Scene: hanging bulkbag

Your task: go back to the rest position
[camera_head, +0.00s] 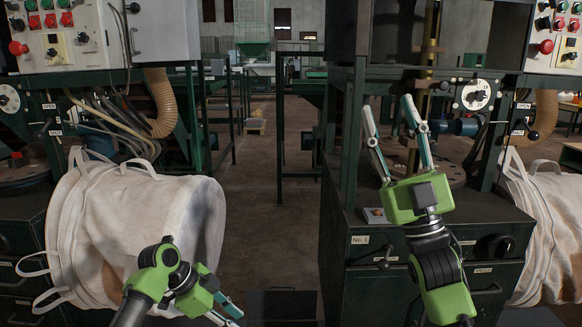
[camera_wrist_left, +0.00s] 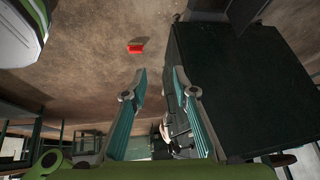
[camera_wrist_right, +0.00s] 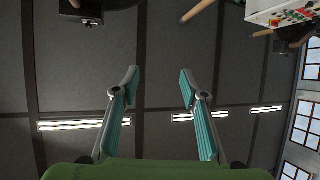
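My right gripper (camera_head: 392,120) is raised in front of the machine on the right side of the head view, fingers pointing up. In the right wrist view its two teal-lined fingers (camera_wrist_right: 158,80) stand apart with nothing between them. My left gripper (camera_head: 226,314) is low at the bottom of the head view, beside the left white bulk bag (camera_head: 180,215). In the left wrist view its fingers (camera_wrist_left: 159,80) are apart and empty, with the floor and a dark cabinet (camera_wrist_left: 240,90) beyond them. I cannot tell from the head view whether the left arm touches the bag.
Another white bag (camera_head: 550,220) hangs at the far right. Control panels (camera_head: 62,40) are at the upper left and right. An open aisle (camera_head: 262,170) runs between the machines. A small red object (camera_wrist_left: 135,48) lies on the floor.

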